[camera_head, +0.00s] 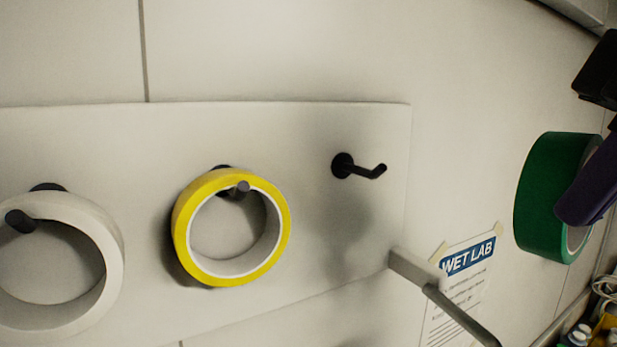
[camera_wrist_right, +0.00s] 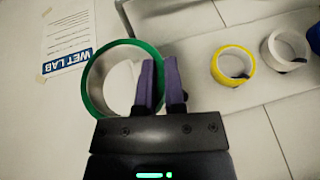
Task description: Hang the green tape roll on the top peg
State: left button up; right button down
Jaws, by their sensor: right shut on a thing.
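The green tape roll (camera_head: 543,195) is at the right of the head view, held off the wall and apart from the pegboard. My right gripper (camera_head: 590,185) is shut on the roll's rim, with a purple finger across its near side. In the right wrist view the green roll (camera_wrist_right: 97,77) shows as a ring, its right wall between the two purple fingers (camera_wrist_right: 161,85). The bare black hooked peg (camera_head: 360,168) is at the right end of the pale board (camera_head: 300,125), left of the roll. My left gripper is not in view.
A yellow tape roll (camera_head: 183,225) hangs on the middle peg and a white roll (camera_head: 112,245) on the left one. A grey bracket with a rod (camera_head: 415,268) sticks out at the board's lower right corner. A WET LAB sheet (camera_head: 455,300) is beside it.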

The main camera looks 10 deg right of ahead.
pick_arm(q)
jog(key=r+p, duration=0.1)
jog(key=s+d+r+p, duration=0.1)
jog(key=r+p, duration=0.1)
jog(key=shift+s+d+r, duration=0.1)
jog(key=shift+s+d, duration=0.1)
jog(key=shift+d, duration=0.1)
pick_arm(e)
jog(key=w+a+f, duration=0.1)
jog(key=w+a, duration=0.2)
jog(key=w, duration=0.1)
jog(key=w+a+f, duration=0.1)
jog(key=w+a, duration=0.2)
jog(key=a, duration=0.1)
jog(key=w+a+f, duration=0.1)
jog(key=w+a, duration=0.3)
jog(key=shift+w+a+f, duration=0.1)
jog(key=shift+w+a, duration=0.15)
jog(key=shift+w, duration=0.1)
jog(key=shift+a+f, duration=0.1)
jog(key=shift+f, duration=0.1)
jog(key=c, duration=0.7)
grip_release()
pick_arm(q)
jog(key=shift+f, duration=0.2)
